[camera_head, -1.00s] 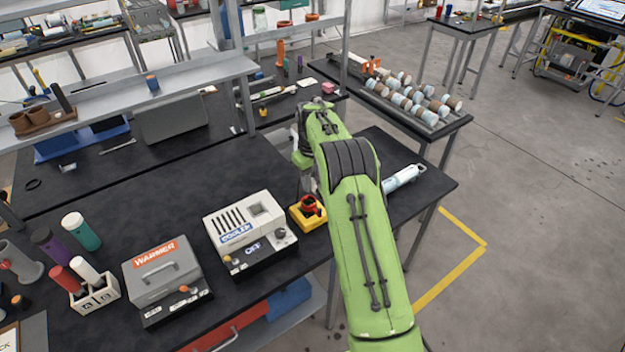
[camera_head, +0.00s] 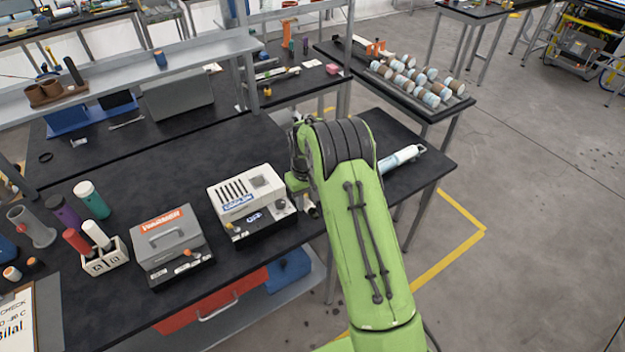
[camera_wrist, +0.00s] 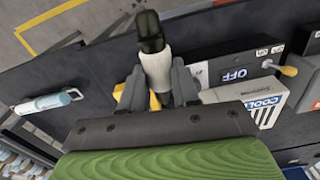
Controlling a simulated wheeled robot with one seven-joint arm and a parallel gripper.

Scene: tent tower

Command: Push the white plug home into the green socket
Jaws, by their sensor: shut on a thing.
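In the wrist view my gripper (camera_wrist: 157,72) is shut on a white plug (camera_wrist: 155,60), whose body sticks out past the fingertips. A dark, greenish-black piece (camera_wrist: 151,28) stands at the plug's far end. I cannot tell whether it is the green socket or part of the plug, nor how deep any fit is. In the head view my green arm hides the plug and most of my gripper. The cooler (camera_head: 250,200) is just left of the gripper's area; its label reads OFF in the wrist view (camera_wrist: 236,75).
A yellow part (camera_wrist: 155,101) shows behind the fingers in the wrist view. The grey warmer (camera_head: 170,245) and a small rack (camera_head: 105,262) stand farther left. A white-blue cylinder (camera_head: 400,158) lies near the bench's right end. Bare bench top lies behind the cooler.

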